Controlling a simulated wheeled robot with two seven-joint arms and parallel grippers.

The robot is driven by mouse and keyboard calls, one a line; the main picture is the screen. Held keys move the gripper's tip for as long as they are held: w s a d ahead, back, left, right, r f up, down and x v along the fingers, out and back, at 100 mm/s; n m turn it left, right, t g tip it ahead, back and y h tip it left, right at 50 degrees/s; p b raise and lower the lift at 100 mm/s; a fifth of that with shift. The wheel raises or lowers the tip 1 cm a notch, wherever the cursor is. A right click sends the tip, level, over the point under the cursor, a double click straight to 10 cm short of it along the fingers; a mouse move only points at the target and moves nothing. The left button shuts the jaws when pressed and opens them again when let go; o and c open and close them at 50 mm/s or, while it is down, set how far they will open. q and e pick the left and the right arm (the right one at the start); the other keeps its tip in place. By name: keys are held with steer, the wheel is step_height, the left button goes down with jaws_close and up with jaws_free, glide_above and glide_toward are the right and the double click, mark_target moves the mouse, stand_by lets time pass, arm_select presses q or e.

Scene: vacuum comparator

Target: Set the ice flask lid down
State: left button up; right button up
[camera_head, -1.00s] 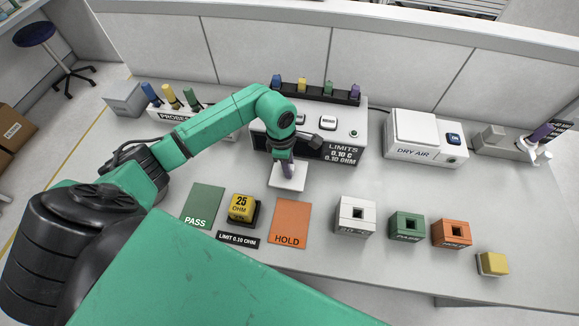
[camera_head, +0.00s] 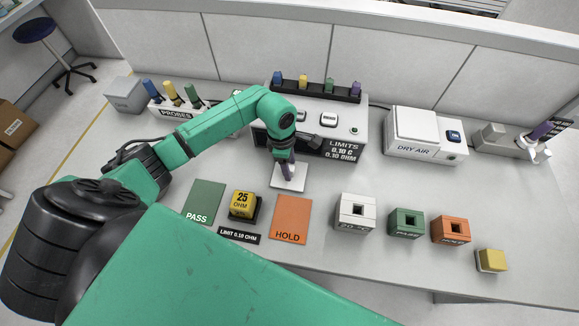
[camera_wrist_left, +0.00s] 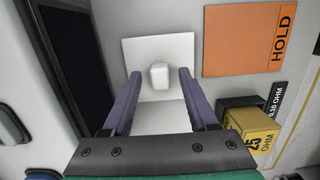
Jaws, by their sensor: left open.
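The ice flask lid appears to be the white square plate (camera_head: 290,183) with a pale knob on top. It lies flat on the bench in front of the limits instrument. In the left wrist view the plate (camera_wrist_left: 182,48) shows under the fingers, and its knob (camera_wrist_left: 158,76) stands between them. My left gripper (camera_head: 287,172) is open, with its purple fingers (camera_wrist_left: 159,74) on either side of the knob and gaps showing. My right gripper is not in view.
The limits instrument (camera_head: 340,146) stands just behind the plate. The orange HOLD mat (camera_head: 291,215), green PASS mat (camera_head: 205,198) and yellow 25 ohm block (camera_head: 242,203) are in front. A white block (camera_head: 356,212) stands to the right. Bench between plate and dry air unit (camera_head: 420,140) is clear.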

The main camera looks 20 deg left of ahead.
arm_select(q)
step_height(320, 180, up, 11)
steer(key=a+b, duration=0.1)
steer(key=b, duration=0.2)
steer(key=shift+s+a, duration=0.15)
